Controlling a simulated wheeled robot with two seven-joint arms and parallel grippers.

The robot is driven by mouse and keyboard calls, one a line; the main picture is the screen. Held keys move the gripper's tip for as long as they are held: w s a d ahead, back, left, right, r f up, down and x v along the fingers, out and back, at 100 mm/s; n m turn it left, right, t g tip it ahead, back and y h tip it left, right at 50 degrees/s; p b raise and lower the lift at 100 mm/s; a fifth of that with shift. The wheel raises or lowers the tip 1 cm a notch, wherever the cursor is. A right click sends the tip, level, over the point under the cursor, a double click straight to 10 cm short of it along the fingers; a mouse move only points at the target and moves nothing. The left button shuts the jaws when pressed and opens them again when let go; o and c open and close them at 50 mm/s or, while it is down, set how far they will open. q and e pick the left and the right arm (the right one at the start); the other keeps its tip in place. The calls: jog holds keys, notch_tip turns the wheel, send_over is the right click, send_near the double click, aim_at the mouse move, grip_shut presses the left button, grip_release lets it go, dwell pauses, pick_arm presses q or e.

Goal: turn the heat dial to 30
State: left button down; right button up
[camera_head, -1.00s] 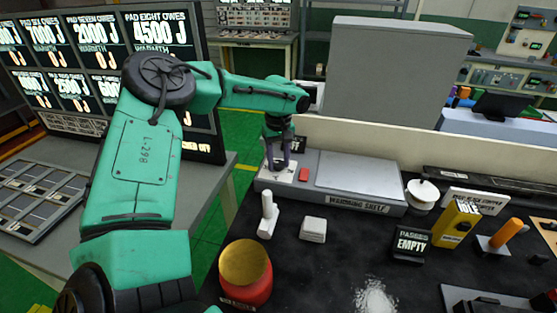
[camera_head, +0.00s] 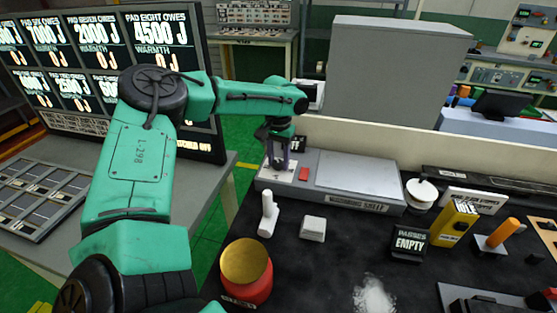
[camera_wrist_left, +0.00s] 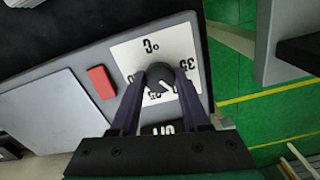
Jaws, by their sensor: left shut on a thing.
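The heat dial is a dark round knob (camera_wrist_left: 160,76) on a white square plate (camera_wrist_left: 185,32) with printed numbers, at the left end of the grey warming shelf (camera_head: 350,205). My left gripper (camera_wrist_left: 160,88) is shut on the knob, one purple finger on each side. In the head view my left gripper (camera_head: 277,165) comes down over the plate and hides the knob. My right gripper is not in view.
A red button (camera_head: 304,174) sits beside the dial plate. A tall screen (camera_head: 100,70) stands at left.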

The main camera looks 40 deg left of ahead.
aim_at(279, 163)
pick_arm(q)
jog(key=shift+w+r+m, duration=0.1)
jog(key=shift+m, duration=0.2)
jog(key=shift+c, duration=1.9)
grip_release()
notch_tip(279, 163, up, 14)
jog(key=shift+r+b, duration=0.25)
jog(key=shift+b, duration=0.2)
